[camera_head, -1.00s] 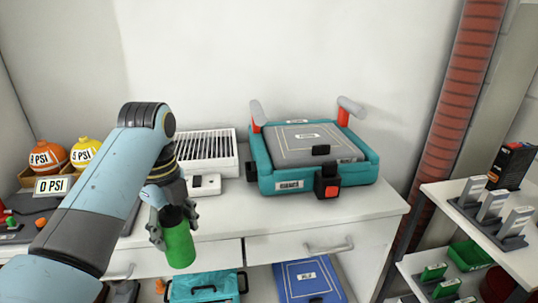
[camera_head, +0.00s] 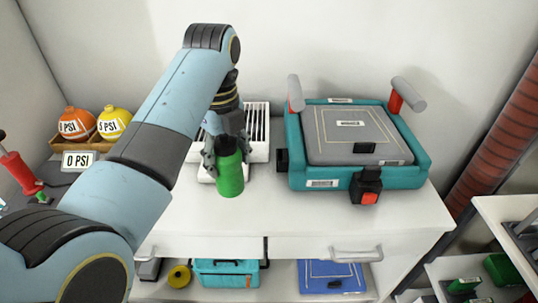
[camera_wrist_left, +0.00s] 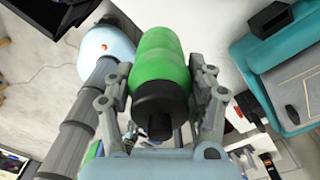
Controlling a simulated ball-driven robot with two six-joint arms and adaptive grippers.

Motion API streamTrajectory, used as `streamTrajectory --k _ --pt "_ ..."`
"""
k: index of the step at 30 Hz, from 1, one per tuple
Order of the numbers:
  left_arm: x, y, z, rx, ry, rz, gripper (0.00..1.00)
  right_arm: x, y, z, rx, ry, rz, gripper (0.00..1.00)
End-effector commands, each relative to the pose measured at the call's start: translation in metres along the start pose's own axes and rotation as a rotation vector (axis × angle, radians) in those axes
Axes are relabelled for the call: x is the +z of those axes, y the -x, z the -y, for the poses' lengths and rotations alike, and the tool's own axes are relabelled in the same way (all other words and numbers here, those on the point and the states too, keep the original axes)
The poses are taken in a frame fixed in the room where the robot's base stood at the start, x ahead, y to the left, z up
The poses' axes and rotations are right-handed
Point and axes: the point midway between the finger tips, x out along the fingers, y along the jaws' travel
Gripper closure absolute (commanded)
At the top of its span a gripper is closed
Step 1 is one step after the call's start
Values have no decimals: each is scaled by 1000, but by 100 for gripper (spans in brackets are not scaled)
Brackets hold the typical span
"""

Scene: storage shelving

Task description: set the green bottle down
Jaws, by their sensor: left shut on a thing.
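The green bottle (camera_head: 230,177) has a black cap and is held upright in my left gripper (camera_head: 226,150). In the head view it shows in front of the white slatted unit, over the white counter (camera_head: 290,222). I cannot tell whether its base touches the counter. In the left wrist view the bottle (camera_wrist_left: 162,65) lies between the two grey fingers of my left gripper (camera_wrist_left: 165,85), which are shut on it. My right gripper is not in view.
A teal case (camera_head: 420,170) with a grey lid stands right of the bottle. The white slatted unit (camera_head: 258,125) is behind it. Orange (camera_head: 76,124) and yellow (camera_head: 113,122) PSI balls sit at the left. The counter's front middle is clear.

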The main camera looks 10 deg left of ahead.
Motion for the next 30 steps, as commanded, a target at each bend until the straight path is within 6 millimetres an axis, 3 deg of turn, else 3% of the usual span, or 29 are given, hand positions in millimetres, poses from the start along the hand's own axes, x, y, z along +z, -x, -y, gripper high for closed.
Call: streamTrajectory --k 7,19,25,30 --pt "11 -8 -8 4 1 2 88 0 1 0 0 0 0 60" --pt "86 -61 -58 4 2 2 88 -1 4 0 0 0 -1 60" --pt "97 -72 -65 0 1 1 88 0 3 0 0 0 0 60" --pt "97 -98 -66 1 1 -1 88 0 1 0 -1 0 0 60"
